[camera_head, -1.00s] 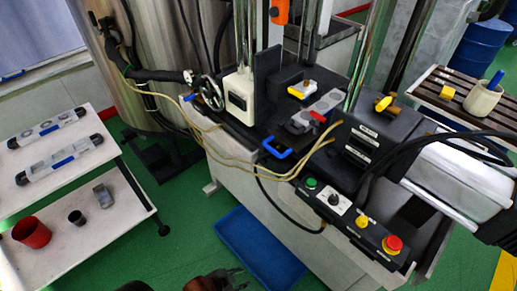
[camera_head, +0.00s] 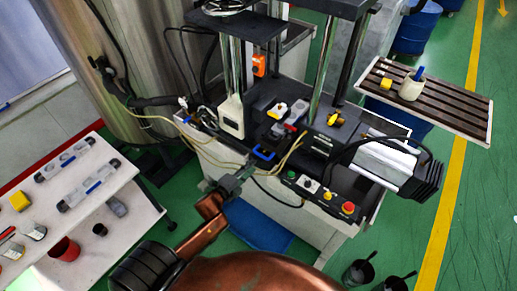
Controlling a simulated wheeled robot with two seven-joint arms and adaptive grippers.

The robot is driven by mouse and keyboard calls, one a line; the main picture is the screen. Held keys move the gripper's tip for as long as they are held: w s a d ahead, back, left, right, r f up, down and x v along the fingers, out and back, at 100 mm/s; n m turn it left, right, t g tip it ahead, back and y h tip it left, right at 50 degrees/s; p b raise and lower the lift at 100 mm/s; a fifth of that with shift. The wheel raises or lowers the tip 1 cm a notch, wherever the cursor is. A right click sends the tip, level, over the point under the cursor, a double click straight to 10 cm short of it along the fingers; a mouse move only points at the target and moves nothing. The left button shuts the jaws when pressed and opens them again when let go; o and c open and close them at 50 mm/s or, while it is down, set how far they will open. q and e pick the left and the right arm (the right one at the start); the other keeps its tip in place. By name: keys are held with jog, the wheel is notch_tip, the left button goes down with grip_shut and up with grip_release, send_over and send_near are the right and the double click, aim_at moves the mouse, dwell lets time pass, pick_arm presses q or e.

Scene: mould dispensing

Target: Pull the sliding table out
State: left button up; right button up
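The blue handle (camera_head: 263,153) is at the front edge of the machine's dark bed, and I take it to belong to the sliding table. The dark sliding table (camera_head: 268,136) seems to lie just behind it, though its outline is hard to tell from the bed. My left gripper (camera_head: 245,173) is in front of the machine, a little left of and below the handle in the picture. A small gap shows between them. The fingers are small and dark, and I cannot tell how wide they stand. My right gripper is not in view.
A control panel (camera_head: 320,194) with a red button is right of the handle. Yellowish hoses (camera_head: 222,157) run close to my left gripper. A metal mould piece with a red part (camera_head: 291,126) is on the bed. A white table (camera_head: 85,222) stands left; a blue mat (camera_head: 257,228) lies below.

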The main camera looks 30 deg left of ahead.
aim_at(261, 155)
pick_arm(q)
jog(key=shift+m, duration=0.3)
jog(key=x, duration=0.2)
jog(key=r+x, duration=0.1)
jog(key=x, duration=0.5)
jog(key=shift+w+r, duration=0.15)
jog(key=shift+r, duration=0.25)
jog(key=shift+c, duration=0.3)
grip_shut()
